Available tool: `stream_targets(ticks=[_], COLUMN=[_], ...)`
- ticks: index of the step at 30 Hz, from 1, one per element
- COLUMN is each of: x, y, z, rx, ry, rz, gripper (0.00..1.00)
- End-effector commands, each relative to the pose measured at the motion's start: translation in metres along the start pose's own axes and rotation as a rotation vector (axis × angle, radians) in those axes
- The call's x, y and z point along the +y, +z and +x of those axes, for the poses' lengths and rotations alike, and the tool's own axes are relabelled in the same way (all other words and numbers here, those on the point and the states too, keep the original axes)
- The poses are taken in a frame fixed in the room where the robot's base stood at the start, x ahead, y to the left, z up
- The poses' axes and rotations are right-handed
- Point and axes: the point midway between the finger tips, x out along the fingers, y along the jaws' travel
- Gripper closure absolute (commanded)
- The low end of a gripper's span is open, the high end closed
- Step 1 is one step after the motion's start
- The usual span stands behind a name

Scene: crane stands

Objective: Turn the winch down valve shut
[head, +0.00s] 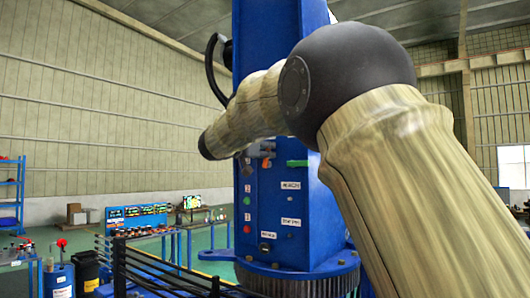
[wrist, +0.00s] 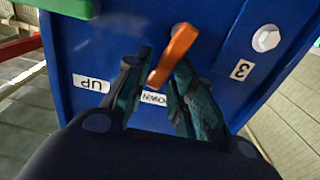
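The winch down valve has an orange handle (wrist: 175,54) on the blue panel (wrist: 222,65), above a partly covered label that reads as DOWN (wrist: 154,99). In the wrist view the handle slants, with its lower end between my fingertips. My gripper (wrist: 158,75) is open around that end. The right finger looks close to the handle or touching it; a small gap shows on the left. A green handle (wrist: 66,6) is at the upper left, near the upside-down UP label (wrist: 91,83).
The blue crane column (head: 275,222) stands on a toothed ring (head: 298,281). Black railings (head: 165,272) run at the lower left. A blue drum (head: 59,281) stands beyond.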

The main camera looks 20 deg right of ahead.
Motion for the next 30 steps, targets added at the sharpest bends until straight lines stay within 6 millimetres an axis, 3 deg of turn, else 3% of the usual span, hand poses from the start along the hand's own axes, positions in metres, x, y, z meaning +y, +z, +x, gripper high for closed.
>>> stream_targets(ticks=[17, 30], x=[-0.001, 0.011], y=[0.005, 0.012], z=[0.004, 0.004], rx=[-0.003, -0.005], ry=[0.005, 0.004], rz=[0.026, 0.322], gripper=[1.0, 1.0])
